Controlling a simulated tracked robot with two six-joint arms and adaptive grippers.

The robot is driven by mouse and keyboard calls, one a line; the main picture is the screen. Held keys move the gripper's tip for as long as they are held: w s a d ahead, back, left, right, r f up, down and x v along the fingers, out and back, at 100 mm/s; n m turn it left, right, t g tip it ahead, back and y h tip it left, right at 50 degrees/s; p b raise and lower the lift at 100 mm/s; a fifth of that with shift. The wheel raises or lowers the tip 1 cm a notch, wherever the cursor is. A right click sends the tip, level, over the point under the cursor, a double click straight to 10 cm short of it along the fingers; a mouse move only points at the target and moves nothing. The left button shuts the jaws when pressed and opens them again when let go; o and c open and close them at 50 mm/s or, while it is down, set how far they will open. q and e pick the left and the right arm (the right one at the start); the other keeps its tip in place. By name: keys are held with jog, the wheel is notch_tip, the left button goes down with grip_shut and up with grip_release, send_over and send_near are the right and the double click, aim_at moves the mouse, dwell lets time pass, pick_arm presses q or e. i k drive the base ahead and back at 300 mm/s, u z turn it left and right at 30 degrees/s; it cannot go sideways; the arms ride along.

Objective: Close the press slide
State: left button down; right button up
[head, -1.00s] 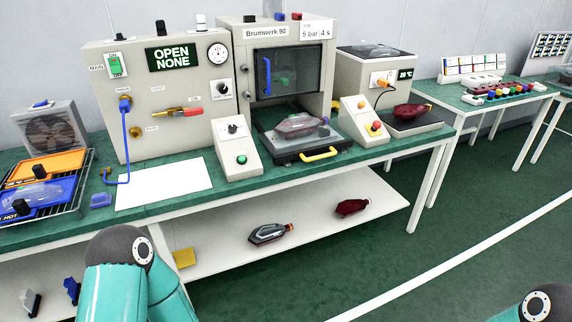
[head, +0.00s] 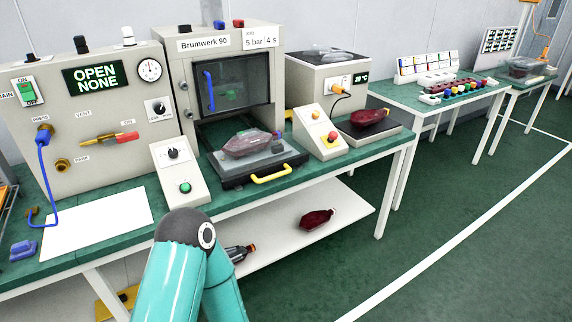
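The press, labelled "Brumwerk 90" (head: 205,43), stands on the green bench in the head view. Its slide (head: 232,175) is pulled out at the front, a dark tray with a yellow handle (head: 272,173) on its front edge. A clear and dark red tail lamp (head: 250,143) lies in a grey fixture on the slide. The window door (head: 233,86) with a blue handle is above the slide. The display (head: 93,78) reads "OPEN NONE". One teal arm of mine rises at the bottom middle, in front of the bench. Neither gripper shows.
A control box with a green button (head: 185,187) stands left of the slide, and one with red and orange buttons (head: 331,137) right of it. A red lamp (head: 370,116) rests on a dark plate farther right. More lamps lie on the lower shelf (head: 290,235).

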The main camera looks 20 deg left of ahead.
aim_at(240, 176)
jog(key=i, duration=1.2)
jog(key=u, duration=0.7)
